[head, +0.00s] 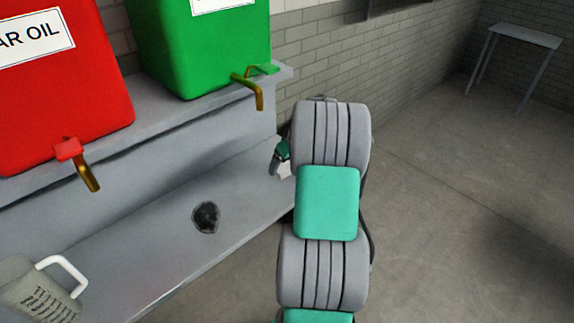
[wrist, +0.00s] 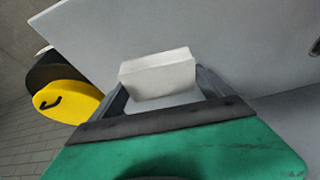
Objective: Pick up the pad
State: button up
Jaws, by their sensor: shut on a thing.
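The pad (wrist: 158,76) is a pale, off-white block in the wrist view. My gripper (wrist: 163,88) is shut on it, with one dark finger on each side of the block. A grey surface lies behind and around the pad, and I cannot tell whether the pad touches it. In the head view my own arm covers most of my gripper (head: 282,156). Only a bit of green and a pale edge show left of the arm, near the right end of the grey bench.
A red oil container (head: 60,95) and a green container (head: 200,50), both with brass taps, stand on the upper shelf. A dark round patch (head: 206,217) and a jug (head: 40,290) are on the lower grey shelf. A small table (head: 520,36) stands far right; the floor between is clear.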

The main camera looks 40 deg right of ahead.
notch_tip(320, 180, up, 3)
jog(key=shift+f, duration=0.1)
jog(key=s+a+r+b, duration=0.1)
jog(key=s+a+r, duration=0.8)
jog(key=s, duration=0.1)
jog(key=shift+s+a+r+b, duration=0.2)
jog(key=shift+s+r+b, duration=0.1)
jog(key=shift+b, duration=0.1)
jog(key=shift+w, duration=0.1)
